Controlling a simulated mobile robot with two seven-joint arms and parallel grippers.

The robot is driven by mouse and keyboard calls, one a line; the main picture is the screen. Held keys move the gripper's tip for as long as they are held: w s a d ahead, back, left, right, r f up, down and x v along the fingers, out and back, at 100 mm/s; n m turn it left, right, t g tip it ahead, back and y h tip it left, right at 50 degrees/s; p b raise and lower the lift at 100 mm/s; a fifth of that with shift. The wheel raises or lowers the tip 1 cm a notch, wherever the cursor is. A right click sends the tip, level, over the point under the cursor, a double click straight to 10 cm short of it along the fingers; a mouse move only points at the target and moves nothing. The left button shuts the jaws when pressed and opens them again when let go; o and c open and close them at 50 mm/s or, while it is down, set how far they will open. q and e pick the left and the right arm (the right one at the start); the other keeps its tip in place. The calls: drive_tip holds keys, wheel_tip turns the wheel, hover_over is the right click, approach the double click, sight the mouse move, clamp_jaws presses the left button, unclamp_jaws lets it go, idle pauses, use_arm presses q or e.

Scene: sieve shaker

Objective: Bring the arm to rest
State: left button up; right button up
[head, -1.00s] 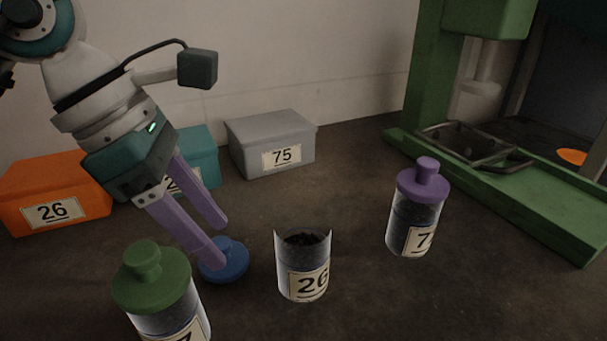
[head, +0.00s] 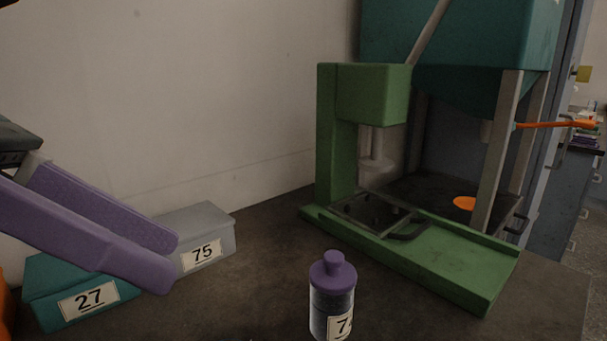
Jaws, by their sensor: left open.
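My left gripper (head: 168,262) comes in from the left edge of the head view. Its two purple fingers are apart, with nothing between them. The fingers hang in front of the teal box labelled 27 (head: 95,300) and the grey box labelled 75 (head: 212,230), covering parts of both. My right gripper is not in view.
A jar with a purple lid (head: 333,275) stands at the bottom middle, its label partly cut off. A green machine (head: 340,150) with a long green base stands behind it. A teal hopper on legs (head: 480,45) is at the back right. Bare table lies between boxes and machine.

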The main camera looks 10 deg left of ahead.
use_arm(q)
drive_tip(key=w+d+r+n+t+h+p, duration=0.25)
drive_tip(key=r+n+t+h, duration=0.2)
drive_tip(key=r, duration=0.55)
drive_tip(key=w+d+r+n+t+h+p, duration=0.1)
drive_tip(key=d+r+n+t+h+p, duration=0.25)
drive_tip(key=r+n, duration=0.45)
drive_tip(key=w+a+r+n+t+y+p, duration=0.1)
drive_tip(key=w+a+n+t+y+p, duration=0.1)
drive_tip(key=a+n+t+y, duration=0.5)
drive_tip(key=w+a+r+n+t+y+p, duration=0.25)
drive_tip(key=a+n+y, duration=0.25)
drive_tip(key=n+y, duration=0.5)
drive_tip(key=s+a+f+n+g+y+p, duration=0.35)
drive_tip(key=f+n+g, duration=0.35)
drive_tip(key=f+n, duration=0.25)
drive_tip(key=s+d+f+n+g+h+p, duration=0.25)
drive_tip(key=s+f+g, duration=0.25)
drive_tip(key=s, duration=0.4)
drive_tip(key=s+d+f+n+g+h+p, duration=0.1)
drive_tip(key=s+d+f+n+g+p, duration=0.15)
drive_tip(key=s+f+g, duration=0.5)
wheel_tip(320, 180, up, 40)
drive_tip(key=t+p, duration=0.2)
drive_tip(key=p, duration=3.4)
drive_tip(key=shift+s+a+y+p, duration=0.15)
drive_tip(key=shift+y+p, duration=0.15)
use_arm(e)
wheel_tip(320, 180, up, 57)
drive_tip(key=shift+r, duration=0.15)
